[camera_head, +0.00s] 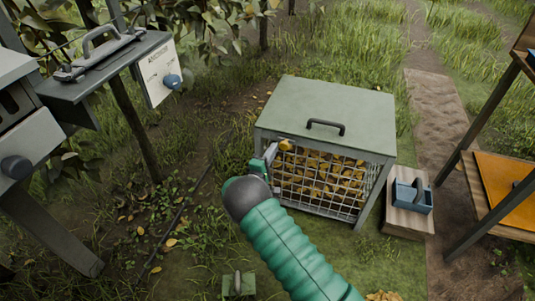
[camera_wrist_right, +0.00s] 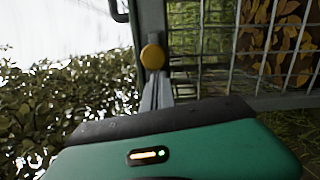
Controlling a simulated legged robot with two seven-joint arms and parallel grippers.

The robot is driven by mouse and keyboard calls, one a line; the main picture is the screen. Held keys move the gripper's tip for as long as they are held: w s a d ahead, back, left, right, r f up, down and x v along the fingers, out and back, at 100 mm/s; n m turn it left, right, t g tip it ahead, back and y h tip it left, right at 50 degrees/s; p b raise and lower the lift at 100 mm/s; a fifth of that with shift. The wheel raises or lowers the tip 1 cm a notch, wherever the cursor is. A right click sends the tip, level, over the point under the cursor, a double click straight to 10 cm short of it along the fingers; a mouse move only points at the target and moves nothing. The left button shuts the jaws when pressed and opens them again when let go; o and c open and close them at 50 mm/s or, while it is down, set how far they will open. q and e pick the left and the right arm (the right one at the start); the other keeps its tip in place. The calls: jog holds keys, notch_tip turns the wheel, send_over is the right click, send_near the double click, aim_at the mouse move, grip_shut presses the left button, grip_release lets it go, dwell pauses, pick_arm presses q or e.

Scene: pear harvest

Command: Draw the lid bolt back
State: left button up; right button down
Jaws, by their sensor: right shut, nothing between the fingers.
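A crate with a flat grey-green lid (camera_head: 345,103) and a wire-mesh front (camera_head: 325,185) stands in the middle of the head view. A round yellow bolt knob (camera_head: 286,145) sits at the front's upper left corner, just under the lid edge. My right gripper (camera_head: 276,150) is at that corner, its fingers shut with nothing between them. In the right wrist view, the knob (camera_wrist_right: 153,57) is straight beyond the tips of the closed fingers (camera_wrist_right: 156,90). Whether they touch it I cannot tell. The bolt's bar is mostly hidden. My left gripper is out of view.
The lid has a black handle (camera_head: 325,127). Yellow-brown leaves or fruit show behind the mesh. A wooden block with a blue tray (camera_head: 412,197) is right of the crate.

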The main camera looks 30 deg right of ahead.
aim_at(292, 143)
jog(key=s+d+p, duration=0.3)
jog(key=s+p, duration=0.1)
jog(key=shift+d+r, duration=0.1)
jog(key=shift+d, duration=0.05)
dwell(0.4)
jog(key=p+v, duration=0.5)
jog(key=v, duration=1.2)
jog(key=shift+w+p, duration=0.2)
jog(key=shift+p, duration=0.2)
